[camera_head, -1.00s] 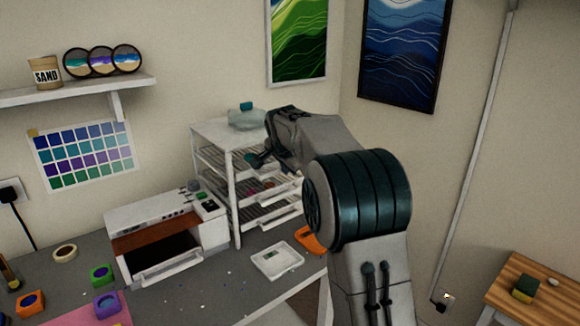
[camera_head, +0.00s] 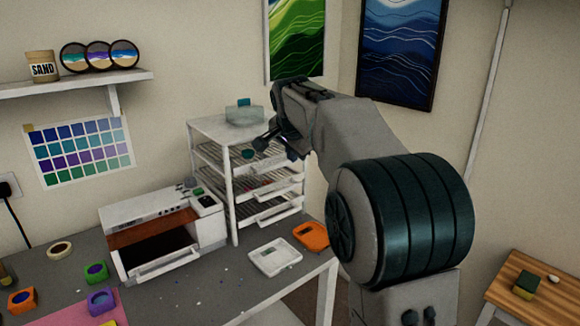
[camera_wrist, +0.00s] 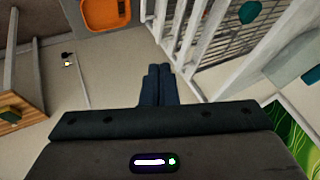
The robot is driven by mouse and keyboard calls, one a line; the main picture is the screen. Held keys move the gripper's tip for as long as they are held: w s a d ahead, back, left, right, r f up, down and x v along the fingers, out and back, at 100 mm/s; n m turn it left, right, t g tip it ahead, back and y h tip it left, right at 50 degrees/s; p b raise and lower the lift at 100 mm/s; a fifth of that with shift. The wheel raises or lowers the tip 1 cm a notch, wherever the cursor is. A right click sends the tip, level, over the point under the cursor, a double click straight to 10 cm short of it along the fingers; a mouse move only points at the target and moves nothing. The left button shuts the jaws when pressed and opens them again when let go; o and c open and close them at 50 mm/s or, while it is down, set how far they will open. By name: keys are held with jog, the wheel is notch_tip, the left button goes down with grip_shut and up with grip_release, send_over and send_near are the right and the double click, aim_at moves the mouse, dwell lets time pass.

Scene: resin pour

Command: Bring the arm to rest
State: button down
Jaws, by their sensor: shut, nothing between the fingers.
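My arm reaches up from the lower right in the head view, with its large dark-banded joint close to the camera. My gripper (camera_head: 267,143) is in front of the upper right part of the white drying rack (camera_head: 232,195). In the wrist view my gripper (camera_wrist: 158,70) shows its two dark fingers side by side, shut and empty. The rack's white bars and wire shelves (camera_wrist: 205,30) lie beside the fingers, to their upper right. I cannot tell the exact gap between the fingers and the rack.
A translucent container (camera_head: 244,115) stands on the rack. A white machine with an open front (camera_head: 160,235), a white tray (camera_head: 274,258) and an orange tray (camera_head: 311,236) are on the grey table (camera_head: 215,292). A wooden stand (camera_head: 520,290) is at the lower right.

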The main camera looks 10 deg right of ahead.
jog(key=s+f+n+g, duration=0.1)
jog(key=s+f+n, duration=0.2)
jog(key=s, duration=0.9)
jog(key=s+f+n+g+y, duration=0.1)
jog(key=s+f+n, duration=0.3)
jog(key=s+f, duration=0.5)
jog(key=s+f+n+g, duration=0.2)
jog(key=s+f+n, duration=0.2)
jog(key=s, duration=1.1)
notch_tip(320, 180, down, 3)
jog(key=shift+s+a+r+y, duration=0.2)
jog(key=shift+a+y, duration=0.1)
jog(key=shift+a, duration=0.05)
